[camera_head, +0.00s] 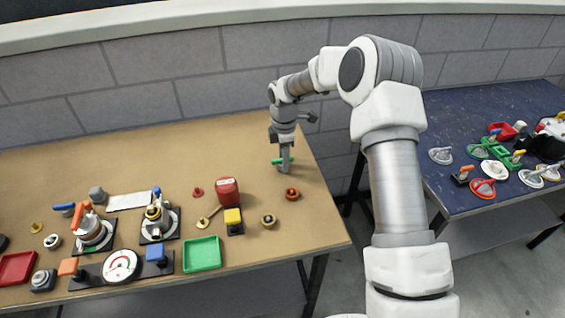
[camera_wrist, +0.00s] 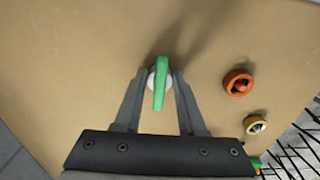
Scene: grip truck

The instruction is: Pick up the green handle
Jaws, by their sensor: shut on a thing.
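The green handle (camera_wrist: 160,84) shows in the wrist view as a long green bar over a round pale part, between my two fingers. In the head view the green handle (camera_head: 277,161) shows as a short green bar at the fingertips, near the right end of the brown table. My gripper (camera_wrist: 161,82) points down and is shut on the green handle; in the head view my gripper (camera_head: 285,165) partly hides it. I cannot tell whether the handle touches the table or is lifted.
An orange ring (camera_head: 292,194) and a yellowish ring (camera_head: 268,221) lie in front of my gripper. A red canister (camera_head: 227,191) and a green tray (camera_head: 201,253) stand to the left. Bare tabletop lies behind and left of the gripper. A blue table (camera_head: 460,205) with several parts stands right.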

